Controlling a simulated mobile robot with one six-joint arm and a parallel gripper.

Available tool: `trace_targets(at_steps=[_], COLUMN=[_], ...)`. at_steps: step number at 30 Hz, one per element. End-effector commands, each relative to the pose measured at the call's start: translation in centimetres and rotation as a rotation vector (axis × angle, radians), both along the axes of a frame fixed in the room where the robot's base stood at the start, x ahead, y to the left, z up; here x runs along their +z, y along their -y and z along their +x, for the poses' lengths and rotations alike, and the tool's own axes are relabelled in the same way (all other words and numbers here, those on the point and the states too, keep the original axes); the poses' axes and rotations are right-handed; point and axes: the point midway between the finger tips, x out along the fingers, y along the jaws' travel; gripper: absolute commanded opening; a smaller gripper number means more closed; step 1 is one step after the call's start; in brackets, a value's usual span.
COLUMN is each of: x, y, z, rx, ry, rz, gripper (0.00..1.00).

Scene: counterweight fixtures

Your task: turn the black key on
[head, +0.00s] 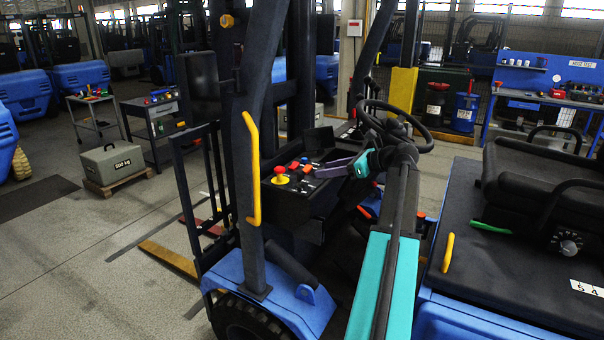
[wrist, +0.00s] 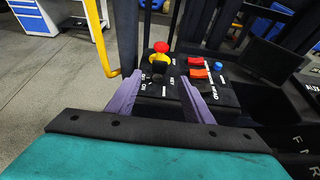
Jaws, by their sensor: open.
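The black key (wrist: 159,68) stands on the dark control panel in the wrist view, just in front of the red mushroom button (wrist: 161,47) on its yellow base. White lettering lies around the key, but its exact turn position is too small to tell. My gripper (wrist: 161,76) is open, with its two purple fingers pointing at the panel, one on each side of the key. I cannot tell whether either finger touches it. In the head view my gripper (head: 320,173) is over the panel's right part, right of the red button (head: 279,171); the key is not clear there.
A yellow grab handle (head: 252,170) on the forklift's pillar stands left of the panel. The steering wheel (head: 397,125) and seat (head: 535,175) are to the right.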

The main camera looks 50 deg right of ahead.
Motion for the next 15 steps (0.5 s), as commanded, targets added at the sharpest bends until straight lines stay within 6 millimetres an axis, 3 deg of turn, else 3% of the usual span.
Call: trace_targets(at_steps=[15], x=[-2.6], y=[-1.6], z=[6.6], rx=[0.001], ry=[-0.001], rz=[0.001], gripper=[0.47])
